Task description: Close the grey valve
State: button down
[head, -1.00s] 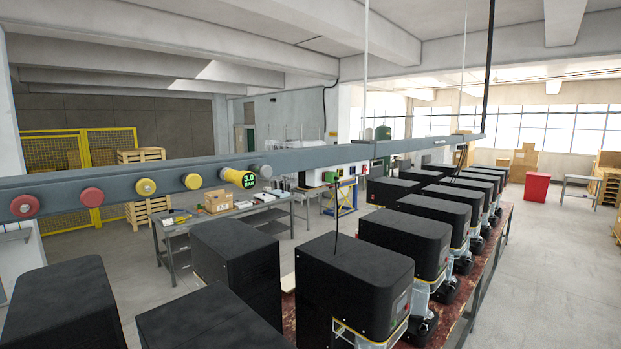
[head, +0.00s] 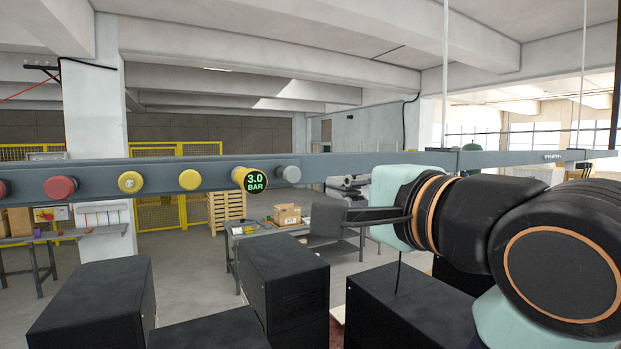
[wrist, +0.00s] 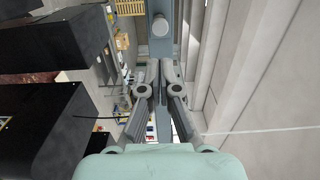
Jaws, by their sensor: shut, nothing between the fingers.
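The grey valve (head: 289,174) is a round grey knob at the right end of a row of knobs on the long grey rail (head: 400,162). It stands just right of the yellow knob with the green "3.0 BAR" display (head: 253,180). In the wrist view the grey valve (wrist: 160,23) shows near the top, beyond my fingers. My gripper (head: 322,222) is right of the valve and lower in the head picture, apart from it. In the wrist view my gripper (wrist: 160,72) is shut and empty. Nothing hides the valve.
Yellow knobs (head: 189,180) and red knobs (head: 60,189) line the rail to the left. Black machine housings (head: 285,280) stand below the rail. A workbench with a cardboard box (head: 287,214) stands behind. The space in front of the valve looks clear.

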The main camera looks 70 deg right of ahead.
aim_at(293, 175)
jog(key=p+x, duration=0.3)
jog(key=x, duration=0.8)
jog(key=shift+w+d+p, duration=0.2)
jog(key=shift+w+p, duration=0.1)
jog(key=shift+p, duration=0.05)
jog(key=shift+w+d, duration=0.4)
jog(key=shift+w, duration=0.05)
jog(key=shift+f, duration=0.1)
